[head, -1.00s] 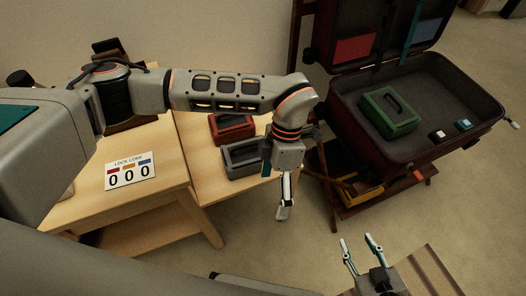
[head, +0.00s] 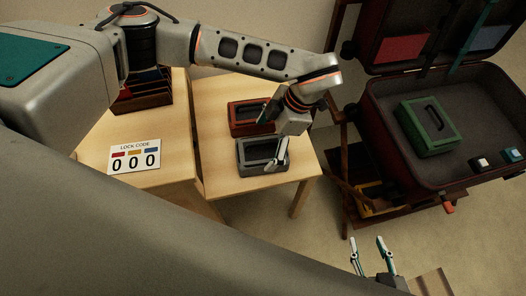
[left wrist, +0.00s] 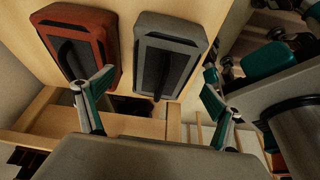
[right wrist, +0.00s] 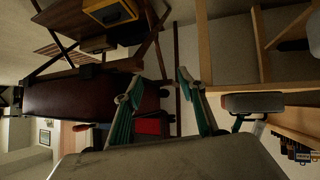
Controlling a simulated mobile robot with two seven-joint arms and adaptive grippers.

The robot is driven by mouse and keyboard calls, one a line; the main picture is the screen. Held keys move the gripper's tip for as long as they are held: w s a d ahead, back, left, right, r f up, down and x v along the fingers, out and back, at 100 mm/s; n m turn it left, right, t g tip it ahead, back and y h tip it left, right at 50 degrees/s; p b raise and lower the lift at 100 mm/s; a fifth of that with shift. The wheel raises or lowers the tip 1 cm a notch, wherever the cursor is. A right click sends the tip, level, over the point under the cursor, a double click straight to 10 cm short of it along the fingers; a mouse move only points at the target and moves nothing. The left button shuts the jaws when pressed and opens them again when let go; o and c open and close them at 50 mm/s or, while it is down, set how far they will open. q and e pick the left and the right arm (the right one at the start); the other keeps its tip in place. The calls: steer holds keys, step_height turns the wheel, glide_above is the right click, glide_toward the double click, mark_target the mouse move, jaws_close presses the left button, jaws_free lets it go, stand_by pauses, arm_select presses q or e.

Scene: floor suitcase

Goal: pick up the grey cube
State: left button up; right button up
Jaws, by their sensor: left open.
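A small cube with a pale top and dark sides (head: 480,162) lies on the open suitcase's floor; whether this is the grey cube I cannot tell for sure. No plainly grey cube shows elsewhere. A grey lidded case with a dark handle (head: 262,157) lies on the right wooden table; it also shows in the left wrist view (left wrist: 142,60). My left gripper (head: 272,138) is open and empty, above the grey case in the head view. My right gripper (head: 367,243) is open and empty, over the floor below the suitcase and far from the pale cube.
A red case (head: 250,130) lies just behind the grey one. The suitcase (head: 374,120) also holds a green case (head: 427,127) and a teal-topped cube (head: 512,154). A lock code card (head: 135,158) reading 000 lies on the left table.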

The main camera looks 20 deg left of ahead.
mark_target(262, 152)
arm_select(q)
steer(key=x, duration=0.3)
steer(key=shift+s, duration=0.2)
steer(key=shift+a+f+b, duration=0.15)
steer(key=shift+f+b, duration=0.2)
steer(key=shift+r, duration=0.1)
steer(key=c, duration=1.5)
arm_select(e)
steer(key=shift+w+a+r, duration=0.15)
steer(key=shift+w+r, duration=0.1)
steer(key=shift+w, duration=0.25)
arm_select(q)
steer(key=shift+o, duration=0.2)
steer(key=shift+r, duration=0.1)
